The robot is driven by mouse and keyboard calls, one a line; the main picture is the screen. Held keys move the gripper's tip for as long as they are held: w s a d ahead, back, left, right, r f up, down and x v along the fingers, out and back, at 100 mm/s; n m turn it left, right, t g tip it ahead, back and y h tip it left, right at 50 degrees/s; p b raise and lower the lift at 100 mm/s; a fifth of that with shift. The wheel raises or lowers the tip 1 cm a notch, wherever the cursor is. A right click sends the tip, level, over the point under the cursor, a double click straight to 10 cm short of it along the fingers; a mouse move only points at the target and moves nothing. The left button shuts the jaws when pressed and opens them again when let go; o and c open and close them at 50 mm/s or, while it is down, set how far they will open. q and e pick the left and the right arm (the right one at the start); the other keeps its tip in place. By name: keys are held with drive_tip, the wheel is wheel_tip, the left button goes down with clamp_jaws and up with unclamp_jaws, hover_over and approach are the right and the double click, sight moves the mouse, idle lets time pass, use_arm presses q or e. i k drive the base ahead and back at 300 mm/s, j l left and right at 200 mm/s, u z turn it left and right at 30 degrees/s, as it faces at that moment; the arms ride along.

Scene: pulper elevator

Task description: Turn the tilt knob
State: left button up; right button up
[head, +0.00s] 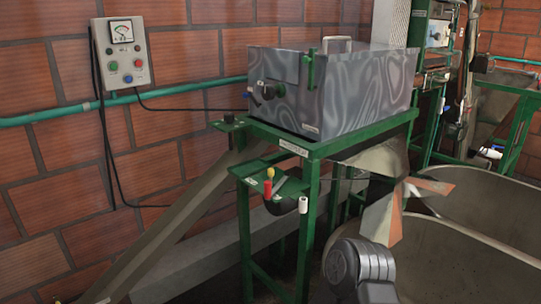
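No readable label shows which knob is the tilt knob. A small black knob (229,118) stands on a green bracket at the left corner of the green stand (318,147), above the upper end of the sloping grey trough (165,236). Another dark round knob (268,92) is on the left face of the grey metal box (345,92). Below, a small green shelf (250,169) carries a yellow-tipped lever (270,172) and a red handle (268,188). Neither of my grippers can be made out, and nothing is seen touching the knobs.
A control box (121,52) with a gauge and coloured buttons hangs on the brick wall above a teal pipe (60,115). A dark grey rounded part (360,268) is at the bottom. Large round tubs (470,255) fill the lower right. Another green-framed machine (438,60) stands behind.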

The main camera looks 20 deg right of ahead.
sight(229, 117)
drive_tip(key=i+j, duration=1.15)
drive_tip(key=j+z, duration=0.1)
drive_tip(key=z, duration=2.25)
drive_tip(key=j, duration=0.1)
